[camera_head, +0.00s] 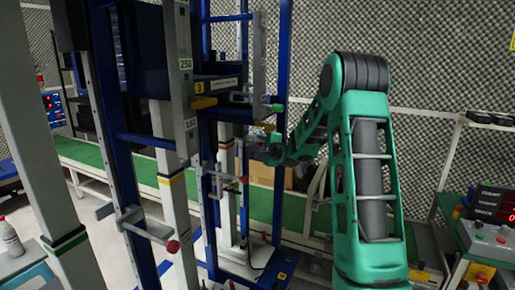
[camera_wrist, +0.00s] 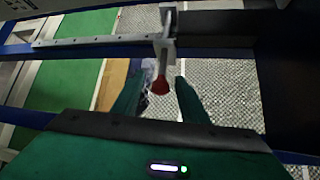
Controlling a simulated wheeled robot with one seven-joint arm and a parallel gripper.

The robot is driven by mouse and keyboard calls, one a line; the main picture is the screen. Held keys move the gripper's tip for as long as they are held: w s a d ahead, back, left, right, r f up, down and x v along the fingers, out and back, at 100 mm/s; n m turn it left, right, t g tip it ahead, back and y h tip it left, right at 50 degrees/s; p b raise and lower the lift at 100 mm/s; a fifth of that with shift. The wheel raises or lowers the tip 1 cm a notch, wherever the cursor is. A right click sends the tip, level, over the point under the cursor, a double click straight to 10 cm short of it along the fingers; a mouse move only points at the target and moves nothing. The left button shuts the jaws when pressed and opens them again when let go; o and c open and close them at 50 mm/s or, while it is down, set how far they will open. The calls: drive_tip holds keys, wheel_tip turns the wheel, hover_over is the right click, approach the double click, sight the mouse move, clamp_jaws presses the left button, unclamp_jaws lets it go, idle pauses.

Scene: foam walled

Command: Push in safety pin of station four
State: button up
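In the wrist view a safety pin with a red knob (camera_wrist: 160,86) sticks out of a metal bracket (camera_wrist: 165,45) on a rail, towards my gripper (camera_wrist: 158,90). My gripper's two dark green fingers are apart, one on each side of the knob, with a visible gap to each. In the head view my gripper (camera_head: 260,147) is at the right-hand blue frame (camera_head: 280,60), partly hidden by my arm. The pin at my gripper cannot be made out clearly there. A yellow label (camera_head: 282,276) is at the foot of this frame, too small to read surely.
Other red-knobbed pins stick out at lower left (camera_head: 172,246) and lower on the frame (camera_head: 243,180). A green knob (camera_head: 277,107) is just above my gripper. A yellow "3" label (camera_head: 199,87) is on the upper carriage. A control box (camera_head: 490,240) stands at right.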

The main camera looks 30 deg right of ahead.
drive_tip(key=v, duration=0.9)
drive_tip(key=s+a+f+n+g+y, duration=0.1)
drive_tip(key=s+a+n+g, duration=0.3)
drive_tip(key=s, duration=1.2)
drive_tip(key=s+a+f+n+g+y, duration=0.1)
drive_tip(key=s+a+f+n+g, duration=0.3)
drive_tip(key=s, duration=1.2)
drive_tip(key=s+a+f+n+g+y, duration=0.1)
drive_tip(key=s+a+n+g, duration=0.5)
drive_tip(key=s, duration=1.1)
drive_tip(key=shift+a+f+n+g, duration=0.25)
drive_tip(key=shift+f+n+g, duration=0.65)
